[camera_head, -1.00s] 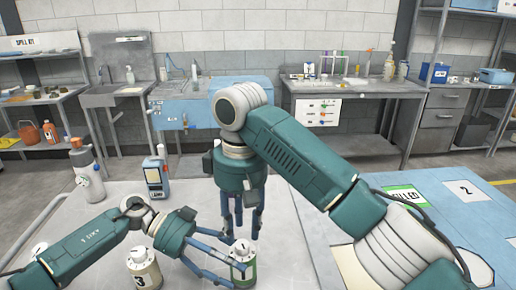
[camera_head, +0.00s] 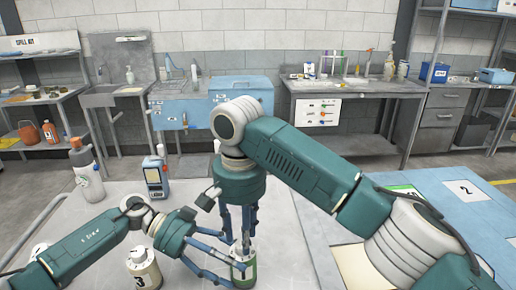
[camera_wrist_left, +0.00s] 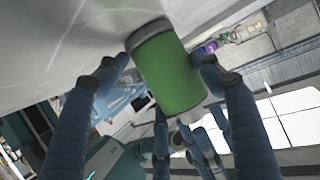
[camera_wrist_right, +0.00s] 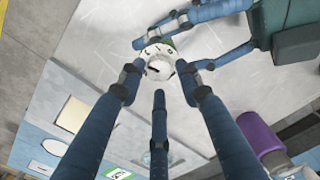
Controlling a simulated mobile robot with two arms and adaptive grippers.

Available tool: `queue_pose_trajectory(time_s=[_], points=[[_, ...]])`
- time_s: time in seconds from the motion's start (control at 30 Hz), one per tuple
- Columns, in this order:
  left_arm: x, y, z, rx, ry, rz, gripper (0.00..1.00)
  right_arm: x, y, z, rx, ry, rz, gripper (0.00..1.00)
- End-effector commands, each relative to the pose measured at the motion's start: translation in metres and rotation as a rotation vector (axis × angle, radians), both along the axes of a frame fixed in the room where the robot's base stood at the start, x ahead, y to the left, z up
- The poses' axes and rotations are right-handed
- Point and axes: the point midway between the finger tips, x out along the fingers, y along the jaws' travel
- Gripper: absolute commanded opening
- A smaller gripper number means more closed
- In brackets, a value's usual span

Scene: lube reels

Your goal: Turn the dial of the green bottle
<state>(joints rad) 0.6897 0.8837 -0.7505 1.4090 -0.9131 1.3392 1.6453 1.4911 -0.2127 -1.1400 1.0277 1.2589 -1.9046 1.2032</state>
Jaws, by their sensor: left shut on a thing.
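The green bottle (camera_head: 243,272) stands on the pale table in front, with a white top. My left gripper (camera_head: 232,265) is shut on its side. In the left wrist view the green body (camera_wrist_left: 168,72) sits between my left fingers. My right gripper (camera_head: 236,240) points down just above the bottle, its fingers spread. In the right wrist view the dial (camera_wrist_right: 159,66) on the bottle's round white top lies between the open fingertips. I cannot tell whether any right fingertip touches it.
A white bottle marked 3 (camera_head: 144,268) stands left of the green one, near my left arm. A blue surface (camera_head: 440,200) lies at right. The table right of the bottle is clear.

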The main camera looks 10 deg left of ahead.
Motion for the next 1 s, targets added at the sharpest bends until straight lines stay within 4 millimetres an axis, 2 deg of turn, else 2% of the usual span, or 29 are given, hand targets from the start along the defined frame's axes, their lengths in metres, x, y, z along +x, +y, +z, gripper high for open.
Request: queue_pose_trajectory(time_s=[0.1, 0.5, 0.57, 1.0], points=[[0.000, 0.000, -0.002, 0.003, 0.003, 0.001, 0.30, 0.000, 0.001, 0.026, 0.002, -0.002, 0.002, 0.35], [0.000, 0.000, -0.002, 0.004, 0.003, 0.001, 0.30, 0.001, 0.000, 0.106, 0.001, -0.005, 0.002, 0.35], [0.000, 0.000, -0.002, 0.003, 0.003, 0.001, 0.30, 0.014, 0.002, 0.102, 0.063, -0.013, 0.007, 0.35], [0.000, 0.000, -0.002, 0.003, 0.003, 0.001, 0.30, 0.098, 0.002, 0.125, 0.358, -0.164, 0.019, 0.35]])
